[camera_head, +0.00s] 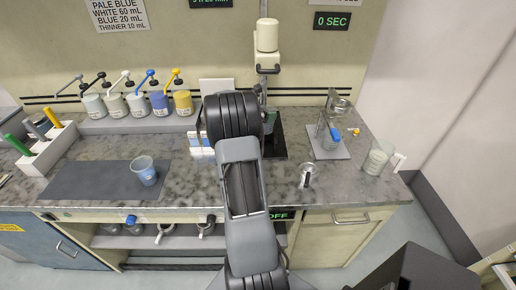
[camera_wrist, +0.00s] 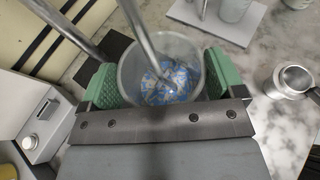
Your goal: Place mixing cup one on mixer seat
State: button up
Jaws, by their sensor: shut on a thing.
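My gripper (camera_wrist: 160,78) has green pads on both sides of a clear cup (camera_wrist: 136,72) and is shut on it. Blue and white, partly mixed paint lies in the bottom of this cup. A metal rod (camera_wrist: 143,35) slants across the cup's mouth and appears to reach inside. The mixer (camera_head: 267,37) stands at the back of the bench, its cream head above my arm. A dark plate (camera_head: 279,146) shows beside my arm below the mixer.
Another cup with blue contents (camera_head: 143,171) stands on the dark mat (camera_head: 92,183). Several paint containers (camera_head: 137,105) line the back left. A stand on a grey plate (camera_head: 330,150), a small metal pot (camera_wrist: 290,80) and a clear beaker (camera_head: 377,158) are on the right.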

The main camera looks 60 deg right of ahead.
jog(key=shift+d+r, duration=0.1)
jog(key=shift+r, duration=0.05)
jog(key=shift+f, duration=0.35)
jog(key=shift+f+p, duration=0.8)
jog(key=shift+f, duration=3.65)
jog(key=shift+f, duration=0.2)
jog(key=o, duration=0.8)
